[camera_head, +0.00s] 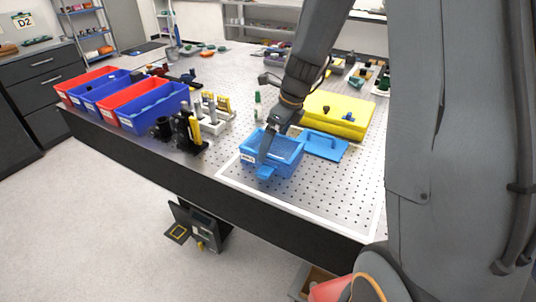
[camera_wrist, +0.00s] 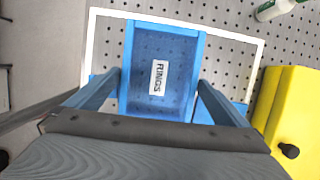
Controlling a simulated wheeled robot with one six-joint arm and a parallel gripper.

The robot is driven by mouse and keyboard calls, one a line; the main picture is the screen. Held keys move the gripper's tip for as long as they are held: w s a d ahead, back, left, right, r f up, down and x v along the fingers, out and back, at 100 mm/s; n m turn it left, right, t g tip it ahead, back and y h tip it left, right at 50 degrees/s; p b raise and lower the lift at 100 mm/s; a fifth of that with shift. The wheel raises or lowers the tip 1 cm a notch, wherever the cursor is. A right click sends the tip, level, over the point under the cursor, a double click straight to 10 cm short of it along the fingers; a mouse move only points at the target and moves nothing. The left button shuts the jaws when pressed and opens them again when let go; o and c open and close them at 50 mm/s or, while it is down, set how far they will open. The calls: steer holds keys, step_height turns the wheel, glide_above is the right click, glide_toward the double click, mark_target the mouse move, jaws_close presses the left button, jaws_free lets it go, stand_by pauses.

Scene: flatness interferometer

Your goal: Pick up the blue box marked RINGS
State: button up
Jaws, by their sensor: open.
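The blue box marked RINGS (camera_head: 286,162) is an open-topped bin near the front edge of the perforated table, with a white label on its left end. In the wrist view the box (camera_wrist: 165,45) lies between my fingers, its RINGS label facing the camera. My gripper (camera_head: 268,158) is open and points down at the box, and one blue fingertip shows at its near side. In the wrist view my gripper (camera_wrist: 159,82) has one finger along each side of the box. I cannot tell whether the fingers touch it. My arm hides part of the box.
A white frame outline (camera_head: 300,208) surrounds this area. Red and blue bins (camera_head: 153,107) and a black instrument (camera_head: 187,132) stand left. The front right tabletop is clear.

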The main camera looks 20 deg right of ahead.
steer(key=shift+f, duration=0.1)
stand_by(0.3)
steer(key=shift+c, duration=1.3)
steer(key=c, duration=1)
